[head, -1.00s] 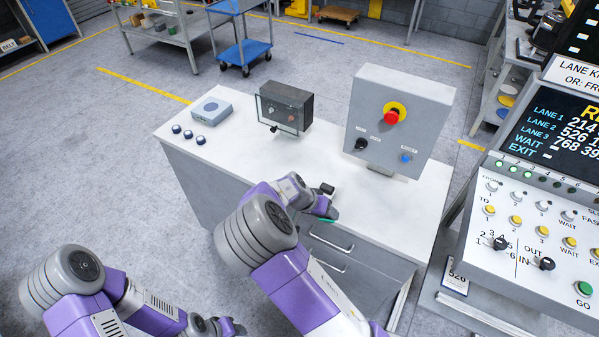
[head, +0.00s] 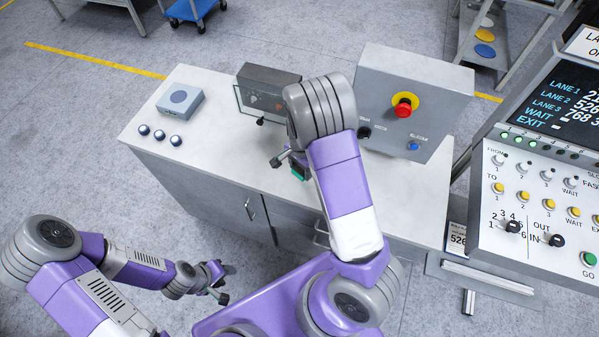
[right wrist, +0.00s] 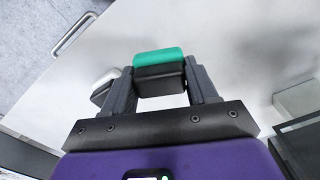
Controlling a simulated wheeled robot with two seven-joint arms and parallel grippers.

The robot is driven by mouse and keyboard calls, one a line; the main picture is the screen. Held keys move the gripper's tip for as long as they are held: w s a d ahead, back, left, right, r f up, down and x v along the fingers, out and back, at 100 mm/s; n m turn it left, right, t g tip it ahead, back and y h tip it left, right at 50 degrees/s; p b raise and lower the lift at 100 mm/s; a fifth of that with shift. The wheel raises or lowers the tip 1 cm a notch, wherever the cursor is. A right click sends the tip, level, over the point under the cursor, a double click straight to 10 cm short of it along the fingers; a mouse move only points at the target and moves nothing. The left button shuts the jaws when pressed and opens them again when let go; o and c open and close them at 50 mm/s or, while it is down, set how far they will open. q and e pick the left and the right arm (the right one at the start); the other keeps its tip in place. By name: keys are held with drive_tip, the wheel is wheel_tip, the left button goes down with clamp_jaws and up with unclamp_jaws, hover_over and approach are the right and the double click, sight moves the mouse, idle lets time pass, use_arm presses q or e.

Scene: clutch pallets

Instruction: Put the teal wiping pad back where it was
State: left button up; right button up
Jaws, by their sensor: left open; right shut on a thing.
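The teal wiping pad (right wrist: 158,57), with a black lower part, is held between the two fingers of my right gripper (right wrist: 163,84). In the head view the pad (head: 299,174) shows as a small teal patch above the white bench top (head: 225,155); I cannot tell its exact height. My right gripper (head: 290,163) is partly hidden behind my forearm. My left gripper (head: 222,283) is open and empty, low in front of the bench.
A grey box with a red button (head: 403,107) stands at the back right of the bench. A dark glass-fronted box (head: 266,92), a grey-blue box (head: 180,103) and three round knobs (head: 160,134) stand left. A lane control panel (head: 540,170) is at right.

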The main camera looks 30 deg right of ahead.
sight(301, 174)
wheel_tip(301, 174, down, 4)
drive_tip(key=shift+f, duration=0.2)
drive_tip(key=shift+c, duration=0.3)
drive_tip(key=o, duration=1.1)
drive_tip(key=shift+w, duration=0.1)
drive_tip(key=shift+r, duration=0.1)
wheel_tip(301, 174, up, 12)
drive_tip(key=shift+p, duration=0.7)
